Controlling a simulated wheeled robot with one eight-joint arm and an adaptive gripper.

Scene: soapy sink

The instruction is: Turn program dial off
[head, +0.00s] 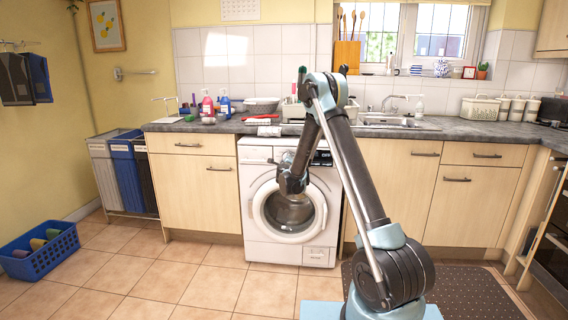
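The white washing machine (260,240) stands under the worktop, between the wooden cupboards, with its round door (270,222) facing me. A dark display strip (322,158) shows at the upper right of its front panel. The program dial cannot be made out; my arm covers the middle of the panel. My gripper (290,188) is in front of the machine, between the panel and the top of the round door. It is dark and small here, and whether its fingers are open or shut cannot be told.
The grey worktop (215,127) carries pink and blue bottles, a dish rack and a sink (395,122). A blue basket (40,250) sits on the floor at left, and a dark mat (450,290) lies at right. The tiled floor before the machine is clear at left.

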